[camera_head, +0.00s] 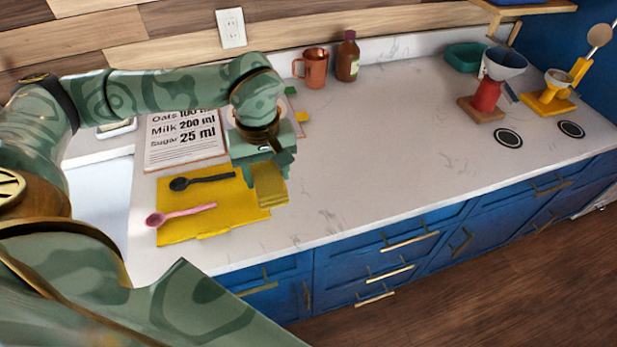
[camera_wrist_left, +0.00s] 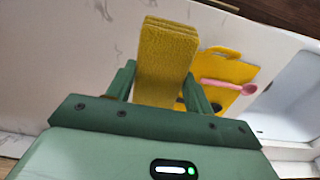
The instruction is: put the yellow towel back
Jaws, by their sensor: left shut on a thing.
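The yellow towel (camera_head: 270,187) is a small folded block of cloth, its layers showing in the left wrist view (camera_wrist_left: 165,60). My left gripper (camera_head: 264,165) is shut on it, with one finger on each side in the left wrist view (camera_wrist_left: 161,85). The towel hangs below the fingers at the right edge of a flat yellow mat (camera_head: 190,228). I cannot tell whether it touches the mat or the counter. My right gripper is not in view.
A black spoon (camera_head: 203,181) and a pink spoon (camera_head: 180,214) lie on the mat. A recipe board (camera_head: 185,150) lies behind. A copper mug (camera_head: 315,68) and brown bottle (camera_head: 347,60) stand at the wall.

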